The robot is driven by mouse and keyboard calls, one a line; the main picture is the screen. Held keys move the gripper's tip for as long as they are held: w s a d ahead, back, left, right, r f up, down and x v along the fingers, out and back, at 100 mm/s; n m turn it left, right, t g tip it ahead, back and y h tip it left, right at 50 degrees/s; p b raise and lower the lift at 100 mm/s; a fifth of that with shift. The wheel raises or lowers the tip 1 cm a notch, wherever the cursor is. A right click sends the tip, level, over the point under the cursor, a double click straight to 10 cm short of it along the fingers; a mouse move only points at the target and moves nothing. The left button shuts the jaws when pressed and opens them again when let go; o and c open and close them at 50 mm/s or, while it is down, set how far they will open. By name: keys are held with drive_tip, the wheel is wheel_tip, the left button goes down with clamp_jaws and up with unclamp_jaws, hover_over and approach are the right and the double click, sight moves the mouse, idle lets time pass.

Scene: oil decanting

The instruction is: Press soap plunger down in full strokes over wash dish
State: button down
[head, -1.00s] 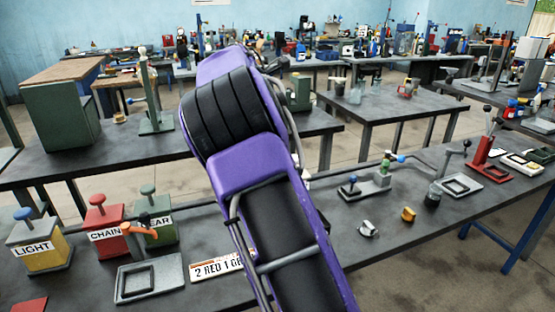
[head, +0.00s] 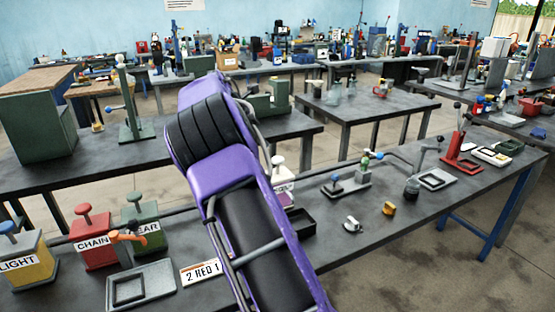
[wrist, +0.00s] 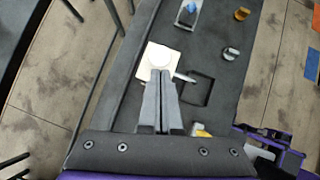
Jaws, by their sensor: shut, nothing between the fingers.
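The soap dispenser (head: 284,190) shows in the head view just right of my arm, partly hidden by it, with a pale plunger knob (head: 278,161) on top. In the wrist view its round white plunger knob (wrist: 158,56) lies just ahead of my fingertips, over a cream body (wrist: 148,66), with a spout pointing right. The dark wash dish (head: 303,223) sits beside it; in the wrist view its square rim (wrist: 211,91) is right of the fingers. My gripper (wrist: 160,76) is shut and empty; the fingertips overlap the knob's near edge. I cannot tell whether they touch. The head view hides the gripper.
Lettered pump boxes (head: 92,240) and a grey tray (head: 140,287) stand left on the same bench. A sign plate (head: 201,272) lies near my arm. A silver piece (head: 352,225) and an orange piece (head: 389,209) lie right, with clear bench around them.

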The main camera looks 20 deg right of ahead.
sight(273, 162)
drive_tip(key=b+x, duration=0.3)
drive_tip(key=x, duration=0.3)
drive_tip(key=shift+s+b, duration=0.1)
drive_tip(key=shift+b, duration=0.3)
drive_tip(key=shift+d+f, duration=0.25)
drive_tip(key=shift+f+b, duration=0.6)
drive_tip(key=shift+f, duration=1)
drive_tip(key=shift+a, duration=0.1)
drive_tip(key=a, duration=0.1)
drive_tip(key=p, duration=0.1)
drive_tip(key=a+r, duration=0.1)
drive_tip(key=shift+s+a, duration=0.35)
